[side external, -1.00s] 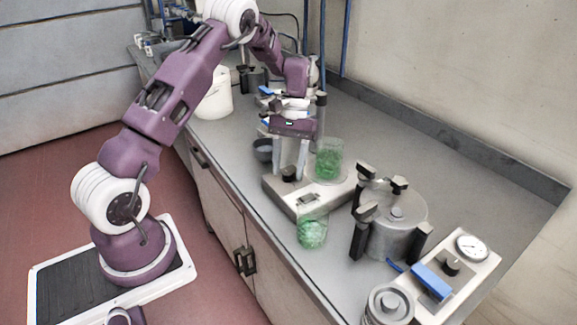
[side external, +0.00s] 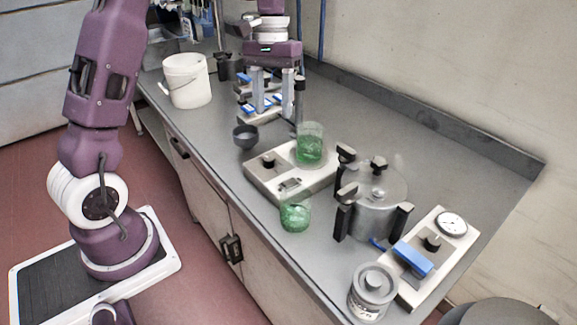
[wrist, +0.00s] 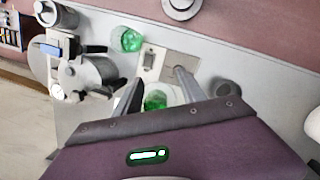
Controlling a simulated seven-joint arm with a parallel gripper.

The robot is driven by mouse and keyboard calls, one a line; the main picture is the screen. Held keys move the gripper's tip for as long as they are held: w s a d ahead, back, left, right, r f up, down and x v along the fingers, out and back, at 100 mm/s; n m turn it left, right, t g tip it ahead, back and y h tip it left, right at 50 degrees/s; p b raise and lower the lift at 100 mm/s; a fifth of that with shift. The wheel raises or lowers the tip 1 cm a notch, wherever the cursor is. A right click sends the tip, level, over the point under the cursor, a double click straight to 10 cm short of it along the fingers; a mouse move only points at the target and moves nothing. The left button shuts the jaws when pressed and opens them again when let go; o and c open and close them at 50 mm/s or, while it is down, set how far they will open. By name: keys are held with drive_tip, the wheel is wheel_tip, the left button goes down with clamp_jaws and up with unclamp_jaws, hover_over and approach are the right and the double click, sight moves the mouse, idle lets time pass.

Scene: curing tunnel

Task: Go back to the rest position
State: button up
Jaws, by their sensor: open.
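My gripper (side external: 273,98) is open and empty, fingers pointing down, raised over the back part of the bench behind the hotplate-like unit (side external: 262,187). In the wrist view the fingers (wrist: 158,82) stand apart with nothing gripped. A clear beaker with green contents (side external: 311,148) stands upright on the unit's plate, apart from my gripper. In the wrist view this beaker (wrist: 155,100) shows between the fingers, partly hidden by the gripper body. A second glass vessel with green contents (side external: 295,216) stands on the bench by the unit's front side.
A metal pot with black clamps (side external: 375,205), a gauge unit with a blue handle (side external: 433,250) and a metal canister (side external: 371,293) stand at the front right. A dark bowl (side external: 245,136) and a white bucket (side external: 187,80) stand at the left edge. The back right bench is clear.

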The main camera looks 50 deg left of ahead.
drive_tip(key=s+d+r+m+t+y, duration=0.1)
drive_tip(key=s+d+r+m+t, duration=0.15)
drive_tip(key=s+d+r, duration=0.5)
drive_tip(key=s+d+m+t, duration=0.1)
drive_tip(key=s+d+t, duration=0.1)
drive_tip(key=s, duration=0.5)
drive_tip(key=s+d+f+m+t, duration=0.1)
drive_tip(key=s+d+m+t, duration=0.1)
drive_tip(key=s, duration=0.6)
drive_tip(key=shift+s+d+f+y, duration=0.15)
drive_tip(key=shift+d+f+y, duration=0.1)
drive_tip(key=shift+d+y, duration=0.15)
drive_tip(key=shift+t, duration=0.25)
